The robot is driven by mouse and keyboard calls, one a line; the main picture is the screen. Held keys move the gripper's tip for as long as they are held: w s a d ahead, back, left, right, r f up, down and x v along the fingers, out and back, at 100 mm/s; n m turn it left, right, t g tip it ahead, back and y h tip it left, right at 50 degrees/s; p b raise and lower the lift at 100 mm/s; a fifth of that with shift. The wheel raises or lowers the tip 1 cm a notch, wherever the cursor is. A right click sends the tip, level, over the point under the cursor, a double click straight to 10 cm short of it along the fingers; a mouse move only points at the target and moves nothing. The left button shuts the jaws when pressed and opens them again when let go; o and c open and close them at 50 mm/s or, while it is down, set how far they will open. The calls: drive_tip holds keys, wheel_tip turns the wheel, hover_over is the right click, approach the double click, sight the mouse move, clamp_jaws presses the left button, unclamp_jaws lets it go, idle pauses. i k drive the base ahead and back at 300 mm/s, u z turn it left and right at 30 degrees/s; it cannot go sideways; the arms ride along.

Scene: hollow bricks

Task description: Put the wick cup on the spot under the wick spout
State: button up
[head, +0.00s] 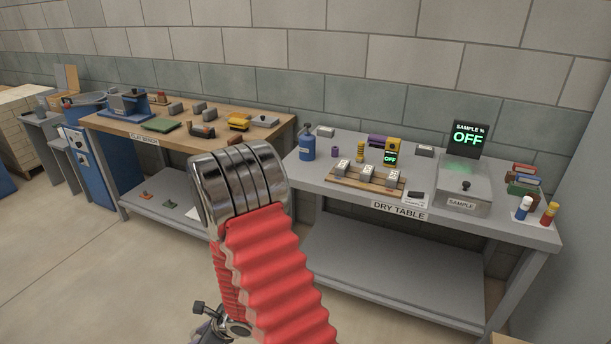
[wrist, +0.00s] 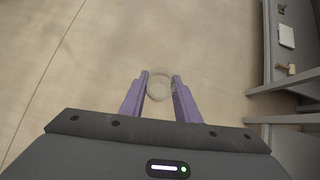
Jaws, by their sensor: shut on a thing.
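My gripper (wrist: 161,78) shows in the wrist view with its two purple fingers closed on a clear, round-rimmed cup (wrist: 159,97), which looks like the wick cup. The cup is see-through and its contents cannot be made out. Bare floor lies below it. In the head view my arm covers the middle, and the cup is not visible there. I cannot pick out the wick spout or the spot under it in either view.
The clay bench (head: 240,118) stands at left, holding tools and grey blocks. The dry table (head: 460,222) at right holds a blue bottle (head: 307,143), a wooden rack (head: 345,180) and a clear sample box (head: 465,188). The floor (head: 60,265) in front is clear.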

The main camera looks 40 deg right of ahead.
sight(299, 167)
drive_tip(key=z, duration=0.1)
drive_tip(key=i, duration=0.7)
drive_tip(key=z, duration=0.6)
drive_tip(key=i, duration=1.35)
drive_tip(key=z, duration=0.45)
